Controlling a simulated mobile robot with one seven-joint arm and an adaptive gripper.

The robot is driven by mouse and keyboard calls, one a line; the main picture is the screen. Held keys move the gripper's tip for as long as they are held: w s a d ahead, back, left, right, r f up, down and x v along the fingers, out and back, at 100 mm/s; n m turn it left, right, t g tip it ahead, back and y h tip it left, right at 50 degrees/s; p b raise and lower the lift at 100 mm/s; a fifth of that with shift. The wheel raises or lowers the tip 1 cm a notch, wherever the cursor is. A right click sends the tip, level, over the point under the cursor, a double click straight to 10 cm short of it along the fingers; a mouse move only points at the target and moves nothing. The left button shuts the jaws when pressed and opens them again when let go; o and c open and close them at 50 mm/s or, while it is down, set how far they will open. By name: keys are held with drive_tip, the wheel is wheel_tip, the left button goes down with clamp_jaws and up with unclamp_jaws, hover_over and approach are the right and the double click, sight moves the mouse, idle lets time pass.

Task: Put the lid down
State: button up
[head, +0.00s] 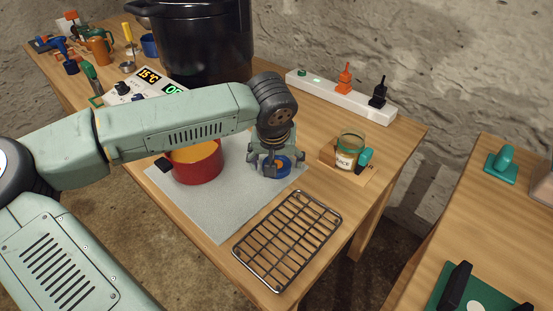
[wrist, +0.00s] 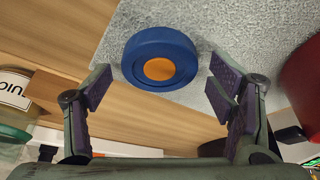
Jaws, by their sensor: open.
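The lid is a blue disc with an orange centre (wrist: 159,68). It lies flat at the edge of the grey mat (head: 220,221); its blue rim also shows in the head view (head: 285,167). My gripper (head: 271,172) points down over the lid, and its fingers hide part of it there. In the wrist view my gripper (wrist: 160,90) is open, with a finger towards either side of the lid and a gap between each finger and the rim. Nothing is held between the fingers.
A red pot with orange contents (head: 198,170) stands left of my gripper on the mat. A wire rack (head: 288,240) lies in front. A labelled glass jar (head: 347,151) stands on a wooden holder at right. A white power strip (head: 322,91) and large black pot (head: 203,45) stand behind.

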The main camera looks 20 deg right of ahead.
drive_tip(key=shift+r+p, duration=0.3)
drive_tip(key=shift+p, duration=0.1)
drive_tip(key=b+v, duration=0.2)
drive_tip(key=v, duration=0.9)
drive_tip(key=shift+r, duration=0.35)
drive_tip(key=shift+s, duration=0.15)
